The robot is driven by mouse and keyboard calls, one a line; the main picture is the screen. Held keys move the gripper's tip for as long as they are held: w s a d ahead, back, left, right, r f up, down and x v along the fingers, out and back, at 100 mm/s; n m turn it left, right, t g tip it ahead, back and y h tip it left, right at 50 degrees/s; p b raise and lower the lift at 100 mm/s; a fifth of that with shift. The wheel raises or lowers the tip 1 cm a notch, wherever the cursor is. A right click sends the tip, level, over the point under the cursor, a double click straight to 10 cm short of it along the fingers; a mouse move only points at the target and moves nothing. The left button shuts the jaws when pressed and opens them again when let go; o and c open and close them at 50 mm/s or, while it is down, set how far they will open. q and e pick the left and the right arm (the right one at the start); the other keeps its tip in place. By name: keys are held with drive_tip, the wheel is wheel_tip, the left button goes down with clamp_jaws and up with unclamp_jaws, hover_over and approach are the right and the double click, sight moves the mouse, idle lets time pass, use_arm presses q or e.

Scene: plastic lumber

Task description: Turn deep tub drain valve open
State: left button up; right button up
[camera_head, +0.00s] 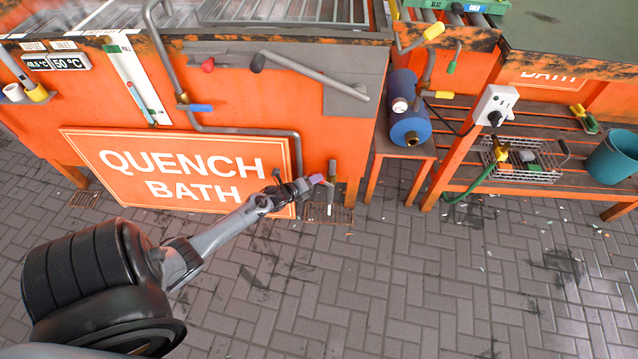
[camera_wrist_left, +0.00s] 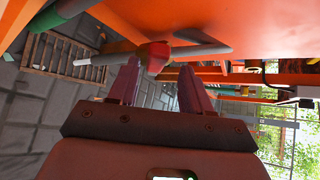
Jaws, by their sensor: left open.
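The drain valve shows low on the front of the orange quench tub (camera_head: 340,140), above a floor grate. Its lever (camera_head: 331,193) hangs down in the head view. My left gripper (camera_head: 317,181) is just left of the valve. In the left wrist view, the open fingers (camera_wrist_left: 160,70) point at a red part of the valve (camera_wrist_left: 155,56), which appears between the fingertips; I cannot tell whether they touch it. My right gripper is out of view.
The QUENCH BATH sign (camera_head: 180,170) is on the tub front, behind my left arm. A floor grate (camera_head: 325,213) lies below the valve. A wire basket (camera_head: 525,160) and teal bucket (camera_head: 612,157) are farther right. Open brick floor (camera_head: 430,290) lies in front.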

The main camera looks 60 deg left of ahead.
use_arm(q)
drive_tip(key=shift+w+a+f+b, duration=0.7)
drive_tip(key=shift+w+f+b, duration=0.25)
drive_tip(key=shift+w, duration=0.1)
drive_tip(key=shift+w+a, duration=0.1)
drive_tip(key=shift+w, duration=0.55)
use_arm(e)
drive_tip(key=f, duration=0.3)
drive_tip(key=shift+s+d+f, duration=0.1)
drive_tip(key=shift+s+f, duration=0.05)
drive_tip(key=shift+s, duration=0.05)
use_arm(q)
drive_tip(key=shift+s, duration=0.1)
drive_tip(key=shift+c, duration=0.2)
drive_tip(key=shift+s, duration=0.1)
drive_tip(key=shift+c, duration=1.1)
drive_tip(key=shift+f, duration=0.1)
clamp_jaws()
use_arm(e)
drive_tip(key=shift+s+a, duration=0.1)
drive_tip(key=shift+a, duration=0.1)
